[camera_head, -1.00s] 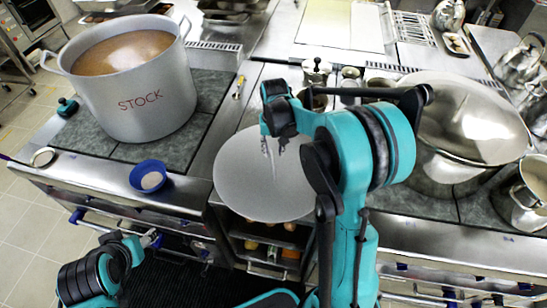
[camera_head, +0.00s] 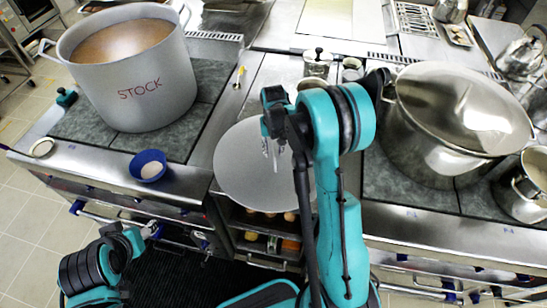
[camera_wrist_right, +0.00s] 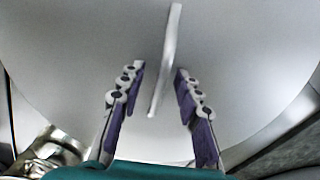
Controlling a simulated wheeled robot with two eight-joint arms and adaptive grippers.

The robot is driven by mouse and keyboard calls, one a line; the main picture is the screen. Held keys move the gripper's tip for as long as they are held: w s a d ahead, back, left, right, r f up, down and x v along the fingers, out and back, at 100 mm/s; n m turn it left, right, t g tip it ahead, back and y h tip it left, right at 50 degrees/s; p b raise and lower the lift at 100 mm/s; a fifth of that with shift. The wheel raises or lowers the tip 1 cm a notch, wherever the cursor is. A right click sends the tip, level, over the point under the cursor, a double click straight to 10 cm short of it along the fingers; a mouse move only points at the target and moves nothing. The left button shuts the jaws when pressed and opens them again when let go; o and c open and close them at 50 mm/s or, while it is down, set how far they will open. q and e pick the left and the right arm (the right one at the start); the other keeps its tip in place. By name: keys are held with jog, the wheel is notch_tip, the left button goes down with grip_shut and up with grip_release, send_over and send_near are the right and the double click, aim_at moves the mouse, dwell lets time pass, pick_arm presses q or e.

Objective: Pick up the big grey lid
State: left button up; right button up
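The big grey lid (camera_head: 235,180) is a round, flat disc at the middle of the head view, over the counter's front edge. It fills most of the right wrist view (camera_wrist_right: 60,60), with its pale bar handle (camera_wrist_right: 168,60) standing out. My right gripper (camera_head: 271,152) is over the lid. In the right wrist view its two purple-padded fingers (camera_wrist_right: 160,100) are apart, one on each side of the handle, with gaps visible. My right arm hides the lid's right part in the head view. My left gripper (camera_head: 150,232) is low at the left, too small to read.
A stockpot marked STOCK (camera_head: 140,80) stands on the left hob, with a blue bowl (camera_head: 149,166) in front. A large lidded pot (camera_head: 440,150) stands on the right, close to my right arm. Small canisters (camera_head: 317,62) stand behind the lid.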

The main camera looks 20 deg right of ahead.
grip_shut()
jog(key=shift+r, duration=0.2)
